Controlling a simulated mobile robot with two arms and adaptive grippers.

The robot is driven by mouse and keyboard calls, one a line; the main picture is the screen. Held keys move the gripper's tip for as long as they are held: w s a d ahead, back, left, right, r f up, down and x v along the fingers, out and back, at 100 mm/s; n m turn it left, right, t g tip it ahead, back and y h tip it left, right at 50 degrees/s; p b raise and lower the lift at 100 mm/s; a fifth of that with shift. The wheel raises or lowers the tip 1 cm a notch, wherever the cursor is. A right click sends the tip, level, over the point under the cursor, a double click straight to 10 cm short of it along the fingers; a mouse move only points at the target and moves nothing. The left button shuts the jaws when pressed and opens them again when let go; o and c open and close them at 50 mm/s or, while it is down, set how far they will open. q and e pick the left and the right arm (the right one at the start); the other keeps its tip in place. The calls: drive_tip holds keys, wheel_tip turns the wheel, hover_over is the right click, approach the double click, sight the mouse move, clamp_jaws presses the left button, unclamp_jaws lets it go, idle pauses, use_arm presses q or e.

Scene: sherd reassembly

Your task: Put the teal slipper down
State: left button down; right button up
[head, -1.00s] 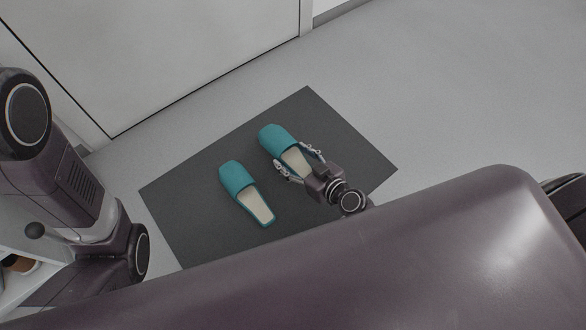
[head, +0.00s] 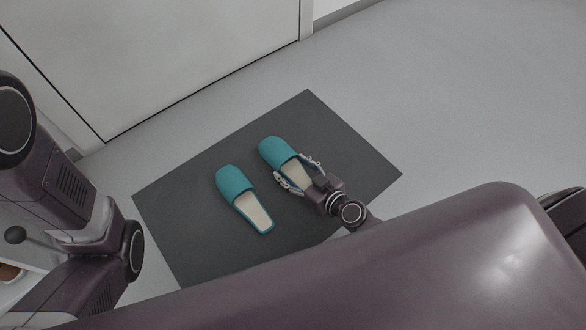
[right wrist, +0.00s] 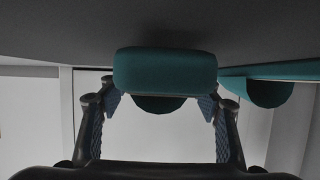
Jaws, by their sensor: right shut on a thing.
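One teal slipper (head: 276,150) with a pale insole is over the dark mat (head: 200,255), its closed toe pointing up-left. My right gripper (head: 290,166) is shut on it, with one finger along each side.
A pale wall or cabinet front (head: 150,60) stands beyond the mat at the upper left. The grey floor (head: 450,90) to the right is clear. The right part of the mat is bare.

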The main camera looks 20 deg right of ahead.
drive_tip(key=shift+f+b, duration=0.4)
drive_tip(key=shift+f, duration=0.15)
drive_tip(key=o, duration=1.2)
drive_tip(key=shift+r+p, duration=0.95)
drive_tip(key=p+v, duration=0.1)
drive_tip(key=v, duration=1)
drive_tip(key=shift+s+d, duration=0.2)
drive_tip(key=shift+s, duration=0.2)
